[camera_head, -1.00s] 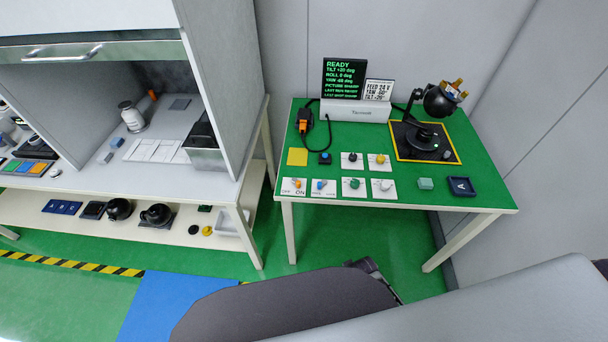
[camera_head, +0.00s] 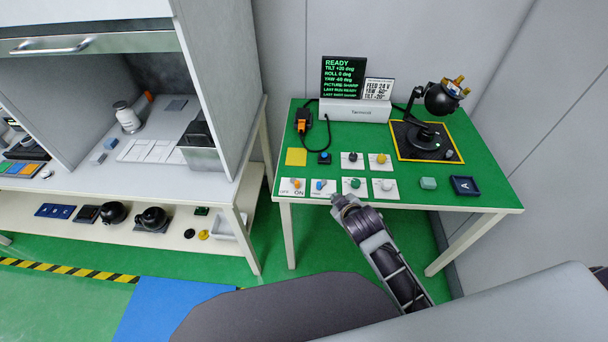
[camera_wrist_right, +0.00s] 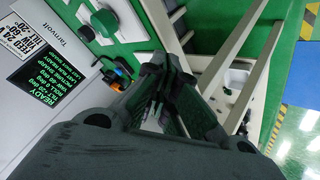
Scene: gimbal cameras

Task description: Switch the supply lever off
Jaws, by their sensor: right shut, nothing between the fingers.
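The likely supply lever (camera_head: 294,184) is a small orange handle on a white plate marked OFF and ON. It stands at the front left corner of the green table (camera_head: 408,182). Its exact position is too small to tell. My right gripper (camera_head: 337,201) is shut and empty at the table's front edge, right of the OFF/ON plate and just in front of the blue-handled switch (camera_head: 319,185). It is apart from the lever. In the right wrist view my dark fingers (camera_wrist_right: 167,68) show in the middle; I cannot make out the lever there. My left gripper is not in view.
A green knob (camera_head: 354,184) and a white-grey knob (camera_head: 386,185) sit right of the blue switch. Behind are a blue button (camera_head: 324,158), a black knob (camera_head: 352,158) and a yellow knob (camera_head: 380,159). A READY screen (camera_head: 343,77) and a black gimbal camera (camera_head: 440,99) stand at the back.

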